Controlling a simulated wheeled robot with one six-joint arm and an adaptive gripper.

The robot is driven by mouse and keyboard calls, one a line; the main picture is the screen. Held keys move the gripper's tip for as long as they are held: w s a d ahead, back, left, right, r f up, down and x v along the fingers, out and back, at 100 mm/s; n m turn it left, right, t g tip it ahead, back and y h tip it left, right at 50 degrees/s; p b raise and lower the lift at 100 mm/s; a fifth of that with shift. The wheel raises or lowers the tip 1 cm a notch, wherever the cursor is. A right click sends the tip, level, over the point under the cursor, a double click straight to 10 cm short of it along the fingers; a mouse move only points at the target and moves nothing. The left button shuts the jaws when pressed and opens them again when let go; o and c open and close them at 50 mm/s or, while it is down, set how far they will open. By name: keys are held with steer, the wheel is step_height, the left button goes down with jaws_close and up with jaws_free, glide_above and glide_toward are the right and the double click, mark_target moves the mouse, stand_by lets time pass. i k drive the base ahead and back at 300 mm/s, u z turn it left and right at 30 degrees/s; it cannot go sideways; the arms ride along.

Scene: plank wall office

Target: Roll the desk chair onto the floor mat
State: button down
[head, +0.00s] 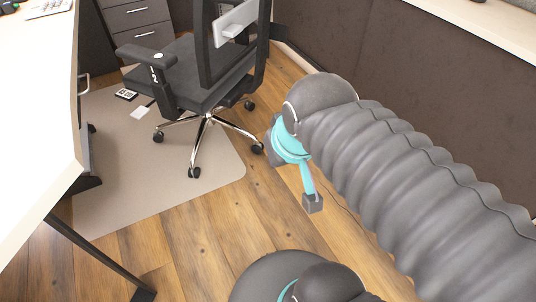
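The desk chair (195,75) is black with a chrome five-star base, its back turned towards me. A white panel with a small ledge is on its backrest. The floor mat (115,185) is a beige sheet on the wood floor. The chair's near and left castors stand on the mat; the right castors appear to be on the wood just past the mat's right edge. My gripper (306,185), a teal part with a grey tip, is right of the chair base, apart from it, above the floor. Its fingers are largely hidden by my arm, so its opening cannot be told.
A white desk (40,110) with dark legs stands at left, over the mat's left side. A drawer unit (135,20) is behind the chair. A dark partition (400,65) runs along the right. Small items lie on the mat near the desk. Bare wood floor is free in front.

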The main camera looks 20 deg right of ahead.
mark_target(210, 119)
steer(key=k, duration=0.75)
steer(key=z, duration=1.3)
steer(key=i, duration=2.1)
steer(key=u, duration=2.1)
